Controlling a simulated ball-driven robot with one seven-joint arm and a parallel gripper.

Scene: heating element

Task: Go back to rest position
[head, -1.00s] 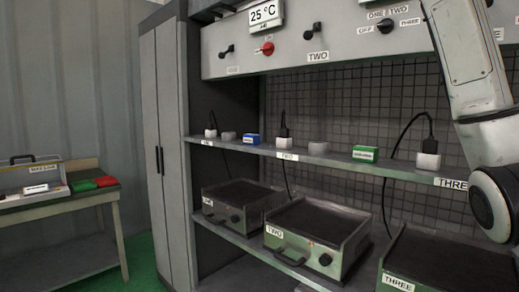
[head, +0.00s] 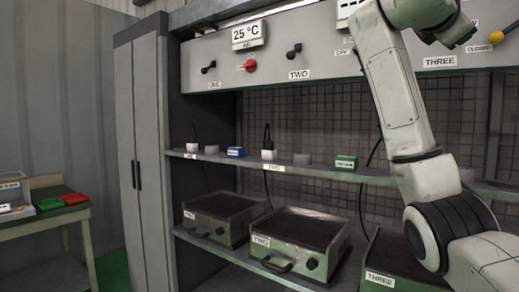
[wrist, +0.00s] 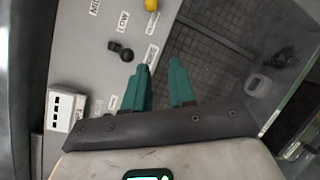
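My arm (head: 398,120) rises across the right side of the head view, in front of the shelf and control panel. My gripper is outside the head view. In the wrist view, my gripper (wrist: 160,74) shows two teal fingers with a gap between them and nothing held. Behind the fingers are the control panel (wrist: 88,45), turned on its side, and the dark tiled back wall (wrist: 205,60). My arm hides part of the shelf's right end.
The shelf (head: 225,162) carries a blue box (head: 236,152), a green box (head: 346,162) and white plugs. Heating plates TWO (head: 300,245) and THREE (head: 380,281) stand below. A grey cabinet (head: 138,160) and a side table (head: 45,228) are at left.

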